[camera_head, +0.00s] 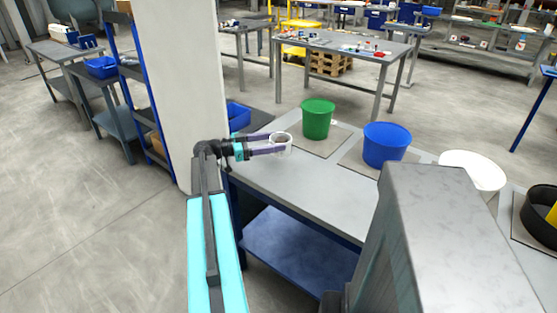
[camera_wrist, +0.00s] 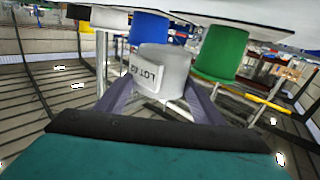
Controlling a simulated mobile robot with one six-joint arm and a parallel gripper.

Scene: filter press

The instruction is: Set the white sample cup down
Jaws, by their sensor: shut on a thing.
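The white sample cup (camera_head: 281,146) is held at the end of my gripper (camera_head: 284,144), over the left end of the grey table (camera_head: 325,190) in the head view. The two purple fingers are shut on either side of the cup. In the wrist view, which looks upside down, the cup (camera_wrist: 160,72) fills the space between the fingers of my gripper (camera_wrist: 160,90). Its label reads like "LOT 62". The inside of the cup looks dark in the head view. I cannot tell how large the gap between cup and tabletop is.
A green bucket (camera_head: 317,120), a blue bucket (camera_head: 385,146), a white container (camera_head: 472,170) and a black container (camera_head: 541,215) stand along the table's far side. Bare tabletop lies in front of the buckets. A pale pillar (camera_head: 180,90) rises close left of my gripper.

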